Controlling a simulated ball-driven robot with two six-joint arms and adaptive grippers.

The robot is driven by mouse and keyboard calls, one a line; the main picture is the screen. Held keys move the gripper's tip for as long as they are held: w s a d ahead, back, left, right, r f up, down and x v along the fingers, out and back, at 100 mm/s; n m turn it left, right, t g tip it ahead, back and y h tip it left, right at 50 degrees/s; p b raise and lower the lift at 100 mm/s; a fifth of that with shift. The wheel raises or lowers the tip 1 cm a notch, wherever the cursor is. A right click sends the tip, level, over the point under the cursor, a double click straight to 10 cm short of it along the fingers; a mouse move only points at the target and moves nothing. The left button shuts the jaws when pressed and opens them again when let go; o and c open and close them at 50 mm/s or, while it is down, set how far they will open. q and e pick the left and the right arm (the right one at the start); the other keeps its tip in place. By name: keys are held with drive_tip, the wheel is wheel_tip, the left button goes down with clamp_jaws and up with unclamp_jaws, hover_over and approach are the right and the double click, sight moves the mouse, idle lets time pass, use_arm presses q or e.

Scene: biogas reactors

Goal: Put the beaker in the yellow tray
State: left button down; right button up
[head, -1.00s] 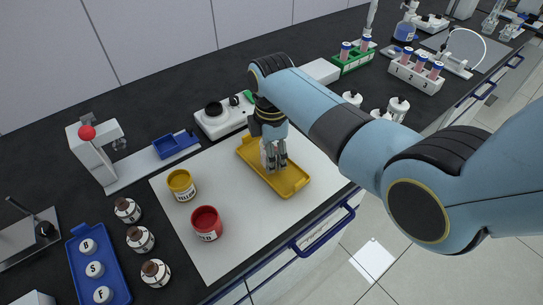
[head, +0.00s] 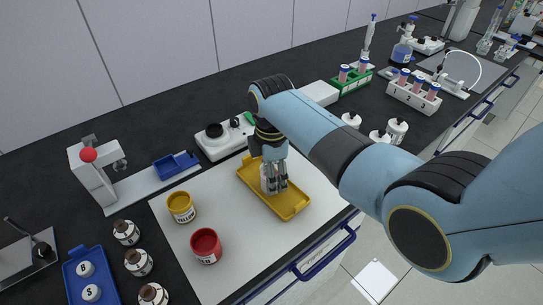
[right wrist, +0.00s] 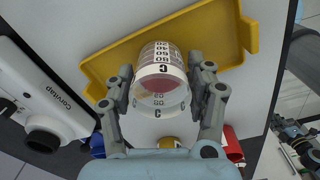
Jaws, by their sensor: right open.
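The beaker (right wrist: 160,75) is clear with white markings and a letter C. In the right wrist view it sits between the fingers of my right gripper (right wrist: 161,88), over the yellow tray (right wrist: 112,72). My right gripper is open around the beaker, with a finger on each side. In the head view my right gripper (head: 275,186) points down into the yellow tray (head: 291,210), and its fingers partly hide the beaker (head: 265,181). The beaker appears upright inside the tray; its base contact is hard to see. My left gripper is out of view.
A yellow jar (head: 181,208) and a red jar (head: 206,246) stand left of the tray on the pale mat (head: 235,212). A white balance-like device (head: 222,137) stands behind. Several brown bottles (head: 138,262) and a blue tray (head: 77,269) are at left.

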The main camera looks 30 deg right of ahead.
wheel_tip(320, 180, up, 10)
drive_tip(key=shift+r, duration=0.2)
idle(0.4)
drive_tip(key=s+d+f+m+t, duration=0.15)
drive_tip(key=s+d+m, duration=0.25)
drive_tip(key=s+m, duration=0.6)
drive_tip(key=s+r+m+t, duration=0.2)
drive_tip(key=s+r+m, duration=0.4)
drive_tip(key=s, duration=0.9)
wheel_tip(320, 180, down, 38)
drive_tip(key=s+d+r+g+h+b, duration=0.1)
drive_tip(key=s+d+b, duration=0.15)
drive_tip(key=b, duration=0.75)
drive_tip(key=s+f+g+b, duration=0.1)
drive_tip(key=s+f+b, duration=0.3)
drive_tip(key=s+f, duration=0.4)
drive_tip(key=s+d+f+b, duration=0.1)
drive_tip(key=s+f+b, duration=0.3)
drive_tip(key=s+f, duration=0.5)
wheel_tip(320, 180, down, 7)
drive_tip(key=shift+r+n+g+b, duration=0.2)
drive_tip(key=shift+n+g+b, duration=0.1)
drive_tip(key=shift+g, duration=0.05)
